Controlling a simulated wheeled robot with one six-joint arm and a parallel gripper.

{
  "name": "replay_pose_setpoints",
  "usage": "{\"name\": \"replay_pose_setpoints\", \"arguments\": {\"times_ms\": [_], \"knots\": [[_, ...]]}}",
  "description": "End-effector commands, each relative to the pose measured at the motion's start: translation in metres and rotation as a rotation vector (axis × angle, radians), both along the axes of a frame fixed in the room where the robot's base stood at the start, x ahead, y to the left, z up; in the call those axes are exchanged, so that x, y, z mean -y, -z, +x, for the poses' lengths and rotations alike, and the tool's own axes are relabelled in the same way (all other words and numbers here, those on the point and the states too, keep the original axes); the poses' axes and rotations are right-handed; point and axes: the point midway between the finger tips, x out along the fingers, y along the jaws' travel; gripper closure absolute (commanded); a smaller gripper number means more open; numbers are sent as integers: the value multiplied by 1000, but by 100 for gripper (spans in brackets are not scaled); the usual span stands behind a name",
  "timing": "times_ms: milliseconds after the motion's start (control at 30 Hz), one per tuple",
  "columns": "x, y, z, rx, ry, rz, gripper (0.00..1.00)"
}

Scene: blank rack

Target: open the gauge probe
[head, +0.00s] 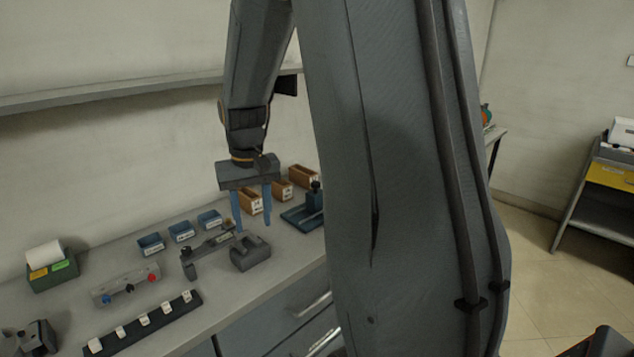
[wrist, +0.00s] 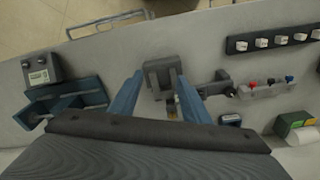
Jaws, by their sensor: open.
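A grey bench gauge (head: 205,250) with a long bar stands on the bench beside a grey block (head: 250,253). I cannot tell for certain which part is the probe. In the wrist view the block (wrist: 162,72) shows ahead of the fingers, and the bar of the gauge (wrist: 215,87) runs off to its right with a dark upright end. My gripper (head: 252,228) points down above the block, with its two blue fingers apart and nothing between them. In the wrist view my gripper (wrist: 160,82) has one finger on each side of the block; I cannot tell whether they touch it.
Three blue trays (head: 181,232) and several brown bins (head: 303,177) stand behind. A blue-green fixture (head: 306,210) is to the right. A control box with coloured knobs (head: 125,285), a black rack of white pieces (head: 150,325) and a green box (head: 52,274) are left. Drawers are below the front edge.

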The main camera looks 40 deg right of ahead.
Motion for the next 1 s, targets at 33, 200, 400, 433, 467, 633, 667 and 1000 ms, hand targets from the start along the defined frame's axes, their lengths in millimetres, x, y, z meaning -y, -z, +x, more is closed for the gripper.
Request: {"name": "replay_pose_setpoints", "arguments": {"times_ms": [33, 200, 400, 433, 467, 633, 667, 1000], "knots": [[32, -3, 26, -5, 58, 2, 57], [131, -25, 78, -35, 227, 13, 57], [225, -46, 98, -60, 376, 25, 57], [234, -49, 99, -62, 390, 26, 57], [243, -51, 99, -65, 404, 28, 57], [268, -56, 99, -72, 444, 32, 57], [269, -55, 99, -73, 446, 32, 57], [268, -11, 98, -74, 446, 33, 57]]}}
